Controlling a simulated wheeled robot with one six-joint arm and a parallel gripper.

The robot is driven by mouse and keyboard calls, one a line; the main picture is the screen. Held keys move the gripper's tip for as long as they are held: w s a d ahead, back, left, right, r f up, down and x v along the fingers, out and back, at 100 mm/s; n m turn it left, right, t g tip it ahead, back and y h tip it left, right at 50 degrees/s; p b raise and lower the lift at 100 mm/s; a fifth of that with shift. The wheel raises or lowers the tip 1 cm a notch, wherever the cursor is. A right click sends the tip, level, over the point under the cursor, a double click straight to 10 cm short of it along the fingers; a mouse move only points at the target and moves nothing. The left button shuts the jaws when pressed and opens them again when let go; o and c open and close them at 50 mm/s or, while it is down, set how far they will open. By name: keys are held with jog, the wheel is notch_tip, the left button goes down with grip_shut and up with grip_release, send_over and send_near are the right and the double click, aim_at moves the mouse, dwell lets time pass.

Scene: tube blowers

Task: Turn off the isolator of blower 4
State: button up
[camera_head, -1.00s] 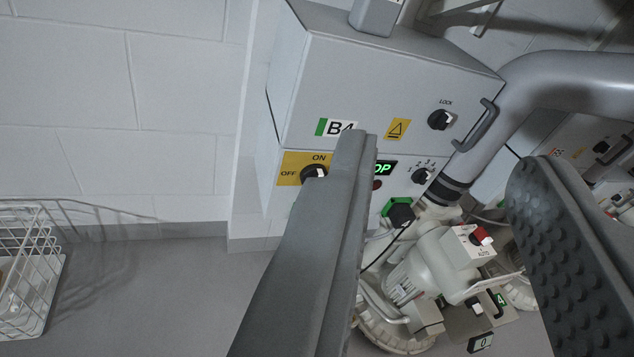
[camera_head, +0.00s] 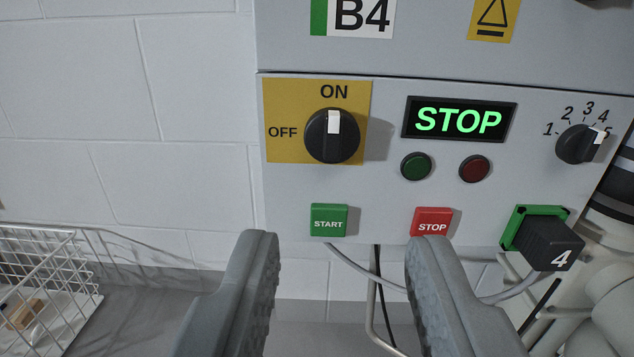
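The isolator knob (camera_head: 332,136) is a black round rotary switch on a yellow plate (camera_head: 284,98) at the upper left of the B4 panel. Its white mark points up to ON; OFF is printed to its left. A label reading B4 (camera_head: 360,17) sits above it. The display (camera_head: 459,119) reads STOP in green. My gripper (camera_head: 338,246) is open and empty, its two fingers apart below the START and STOP buttons. The knob is above the gap between the fingers in the picture, and neither finger appears to touch it.
A green START button (camera_head: 328,220) and a red STOP button (camera_head: 432,222) lie just above my fingertips. A selector (camera_head: 578,144) and a black block marked 4 (camera_head: 547,243) are at the right. A white wire basket (camera_head: 45,270) stands lower left. Cables hang below the panel.

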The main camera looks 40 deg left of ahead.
jog(key=f, duration=0.2)
send_near(333, 128)
jog(key=x, duration=0.8)
jog(key=shift+w, duration=0.2)
grip_shut()
